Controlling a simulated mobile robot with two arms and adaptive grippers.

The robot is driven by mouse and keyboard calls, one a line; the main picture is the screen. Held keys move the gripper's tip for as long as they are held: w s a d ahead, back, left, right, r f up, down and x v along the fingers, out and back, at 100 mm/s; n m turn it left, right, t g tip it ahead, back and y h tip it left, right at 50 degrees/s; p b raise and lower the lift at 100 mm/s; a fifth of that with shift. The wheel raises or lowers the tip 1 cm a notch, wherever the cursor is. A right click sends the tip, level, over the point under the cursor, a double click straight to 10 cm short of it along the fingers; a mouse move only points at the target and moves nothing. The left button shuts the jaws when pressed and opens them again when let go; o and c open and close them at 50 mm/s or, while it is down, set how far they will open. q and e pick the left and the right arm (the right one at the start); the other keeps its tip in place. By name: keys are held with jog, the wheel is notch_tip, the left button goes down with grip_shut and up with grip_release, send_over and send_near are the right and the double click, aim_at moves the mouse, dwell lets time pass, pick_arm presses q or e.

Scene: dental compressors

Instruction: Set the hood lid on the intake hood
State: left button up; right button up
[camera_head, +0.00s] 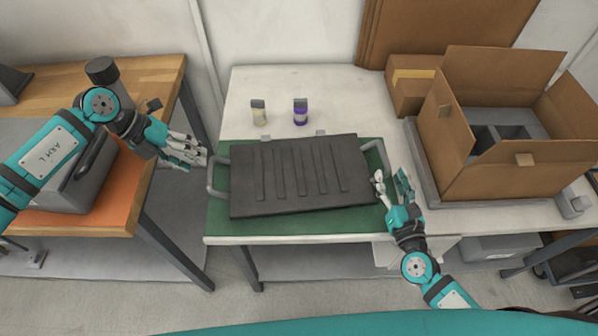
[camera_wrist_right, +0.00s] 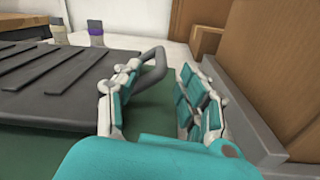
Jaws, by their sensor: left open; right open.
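A dark ribbed slab, which looks like the hood lid (camera_head: 300,178), lies flat on a green mat (camera_head: 290,224) on the white table. It has a grey tube handle at its left end (camera_head: 211,176) and another at its right end (camera_head: 383,156). My left gripper (camera_head: 198,156) is open, just left of and above the left handle. My right gripper (camera_head: 391,182) is open at the right end. In the right wrist view the right handle (camera_wrist_right: 153,72) shows beyond and between my open fingers (camera_wrist_right: 150,95); contact cannot be told. I cannot tell a separate intake hood under the slab.
Two small bottles, one pale (camera_head: 259,113) and one purple (camera_head: 300,112), stand behind the slab. An open cardboard box (camera_head: 470,170) with dividers is at the right, a smaller carton (camera_head: 411,92) behind it. A grey case (camera_head: 70,190) sits on the left wooden bench.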

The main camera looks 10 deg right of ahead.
aim_at(209, 170)
pick_arm(q)
jog(key=x, duration=0.7)
pick_arm(e)
jog(key=w, duration=0.7)
pick_arm(q)
grip_shut()
pick_arm(e)
grip_shut()
pick_arm(q)
jog(key=shift+r, duration=0.1)
